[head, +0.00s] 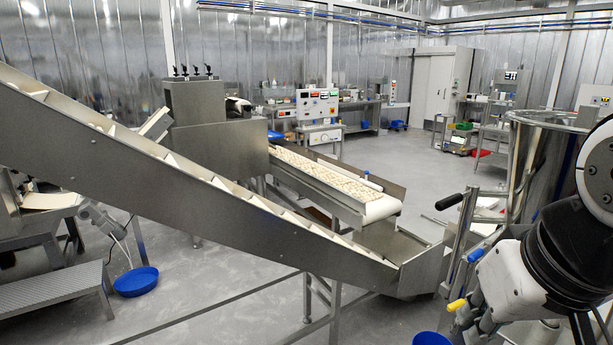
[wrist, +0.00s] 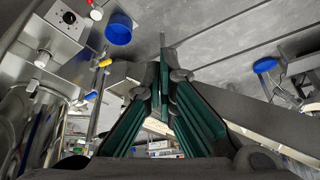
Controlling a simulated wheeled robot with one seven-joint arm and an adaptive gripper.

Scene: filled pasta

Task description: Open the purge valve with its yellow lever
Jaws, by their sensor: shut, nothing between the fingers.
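The yellow lever (head: 457,305) shows low at the right of the head view, on metal pipework beside my arm. The valve body behind it is mostly hidden. In the wrist view the yellow lever (wrist: 104,62) is a small yellow end left of the fingers, with a blue handle (wrist: 90,96) just below it. My gripper (wrist: 164,76) has green-padded fingers that come together at the tips. It is shut and empty, apart from the lever.
A blue handle (head: 475,255) and a black-gripped lever (head: 448,202) rise close to my arm, near a steel vessel (head: 540,165). An inclined conveyor (head: 200,190) crosses the front. A blue bowl (head: 136,281) is on the floor. Open floor lies beyond the pasta belt (head: 330,180).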

